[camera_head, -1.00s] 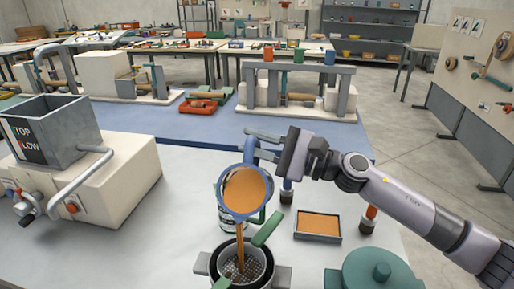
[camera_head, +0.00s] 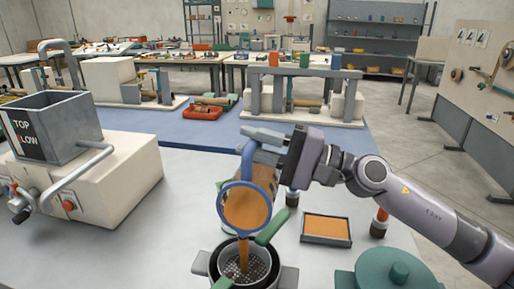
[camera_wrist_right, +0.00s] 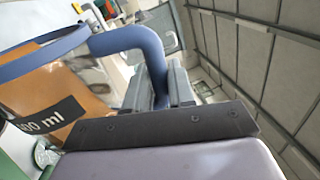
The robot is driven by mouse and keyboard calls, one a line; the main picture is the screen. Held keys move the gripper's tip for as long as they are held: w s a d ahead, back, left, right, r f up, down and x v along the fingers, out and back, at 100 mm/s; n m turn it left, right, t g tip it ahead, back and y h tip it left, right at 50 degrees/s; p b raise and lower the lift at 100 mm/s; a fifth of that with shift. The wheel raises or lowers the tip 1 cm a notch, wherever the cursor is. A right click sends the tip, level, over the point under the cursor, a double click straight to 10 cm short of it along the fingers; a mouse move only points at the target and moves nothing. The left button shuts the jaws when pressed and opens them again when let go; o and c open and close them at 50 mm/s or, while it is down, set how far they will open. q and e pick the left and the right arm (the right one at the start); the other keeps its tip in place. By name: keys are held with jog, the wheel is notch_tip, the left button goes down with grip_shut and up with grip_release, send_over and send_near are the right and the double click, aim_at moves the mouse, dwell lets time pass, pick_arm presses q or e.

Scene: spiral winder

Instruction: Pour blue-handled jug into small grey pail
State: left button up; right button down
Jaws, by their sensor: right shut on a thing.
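The blue-handled jug (camera_head: 246,207) is clear with a blue rim and holds orange contents. My right gripper (camera_head: 258,146) is shut on its blue handle; the wrist view also shows the handle (camera_wrist_right: 130,40) between the fingers and the jug's side (camera_wrist_right: 60,98). The jug is tipped toward the camera above the small grey pail (camera_head: 201,264). An orange stream (camera_head: 244,250) runs from its lip into the pail's opening. A perforated strainer with green handles (camera_head: 273,226) sits in that opening. The pail's lower part is cut off by the frame edge. My left gripper is not in view.
A shallow tray of orange material (camera_head: 327,242) lies right of the pail, and a green lidded pot (camera_head: 395,272) is at the front right. A pale machine with a grey hopper (camera_head: 50,130) stands at left. The bench between machine and pail is clear.

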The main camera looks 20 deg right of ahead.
aim_at(248, 153)
jog(key=shift+s+a+r+n+g+b, duration=0.15)
jog(key=shift+s+a+n+b, duration=0.2)
jog(key=shift+s+n, duration=0.25)
jog(key=shift+s+a+n+g+b, duration=0.15)
jog(key=shift+s+a+n+b, duration=0.1)
jog(key=shift+s+a+n, duration=0.25)
jog(key=shift+s+n, duration=0.15)
jog(key=shift+n, duration=0.25)
jog(key=shift+y, duration=0.3)
jog(key=shift+s+a+r+n+b, duration=0.15)
jog(key=shift+s+a+n+b, duration=0.15)
jog(key=shift+s+n+b, duration=0.15)
jog(key=shift+s+a+r+n, duration=0.25)
jog(key=shift+s+a+n, duration=0.1)
jog(key=shift+s+n, duration=0.25)
jog(key=shift+w, duration=0.15)
dwell(2.4)
